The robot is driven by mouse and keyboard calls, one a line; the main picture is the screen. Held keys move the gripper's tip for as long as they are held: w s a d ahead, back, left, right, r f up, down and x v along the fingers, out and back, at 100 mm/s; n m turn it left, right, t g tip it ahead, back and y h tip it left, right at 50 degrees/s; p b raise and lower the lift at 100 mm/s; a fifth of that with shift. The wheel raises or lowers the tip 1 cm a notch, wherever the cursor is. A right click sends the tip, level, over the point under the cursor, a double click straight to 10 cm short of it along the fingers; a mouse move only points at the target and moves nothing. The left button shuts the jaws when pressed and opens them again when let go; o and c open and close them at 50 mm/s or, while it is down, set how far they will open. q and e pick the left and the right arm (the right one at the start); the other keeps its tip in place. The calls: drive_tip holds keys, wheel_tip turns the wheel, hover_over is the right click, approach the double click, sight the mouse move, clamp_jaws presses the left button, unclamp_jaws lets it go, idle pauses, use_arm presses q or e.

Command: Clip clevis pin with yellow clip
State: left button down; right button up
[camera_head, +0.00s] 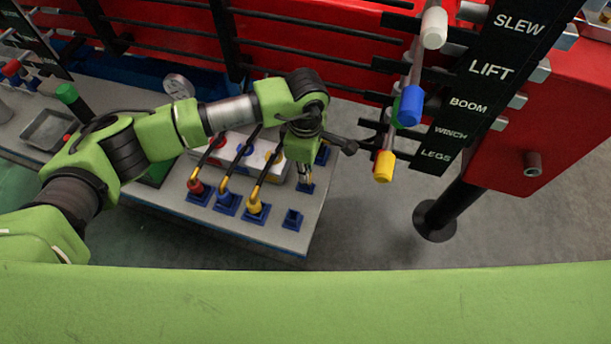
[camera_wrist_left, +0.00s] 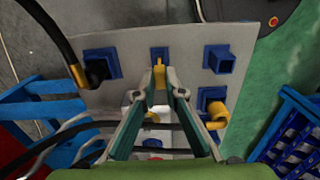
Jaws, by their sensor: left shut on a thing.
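My left gripper (camera_head: 305,178) reaches down over the right part of the grey bench. In the left wrist view the fingertips (camera_wrist_left: 160,78) are shut on a small yellow piece, which looks like the yellow clip (camera_wrist_left: 160,71). It is held upright between them, at a small blue holder (camera_wrist_left: 159,53); I cannot tell whether it still touches the holder. In the head view this blue holder (camera_head: 306,188) lies just below the fingertips. I cannot make out the clevis pin in either view. My right gripper is not in view.
The grey bench (camera_head: 270,236) carries red, blue and yellow cable plugs (camera_head: 226,198) in blue sockets. An empty blue socket (camera_head: 292,219) stands near its front right corner. Coloured lever handles (camera_head: 410,105) and a black labelled panel (camera_head: 465,105) stand at the right.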

use_arm(q)
drive_tip(key=shift+r+p, duration=0.75)
drive_tip(key=shift+r, duration=1.3)
